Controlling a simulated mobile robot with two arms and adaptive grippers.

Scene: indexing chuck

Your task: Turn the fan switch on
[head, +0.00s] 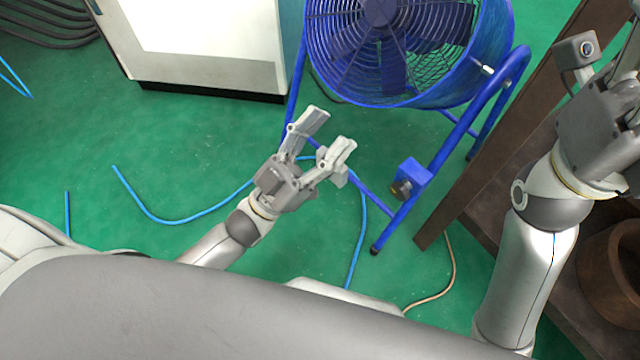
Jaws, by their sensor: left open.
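A blue drum fan (390,50) on a blue tube stand is at the top middle. A small blue switch box (414,174) sits on the stand's lower right leg, with a dark round knob (401,188) on its lower left face. The knob's setting is too small to tell. My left gripper (333,130) is open and empty, left of the switch box and apart from it, over the floor in front of the fan. My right gripper (609,97) is at the right edge; its fingers are partly out of the picture.
A white cabinet (205,45) stands at the back left. A brown wooden frame or shelf (500,150) fills the right side. A blue hose (180,220) and a thin tan cable (452,265) lie on the green floor, which is otherwise open at left.

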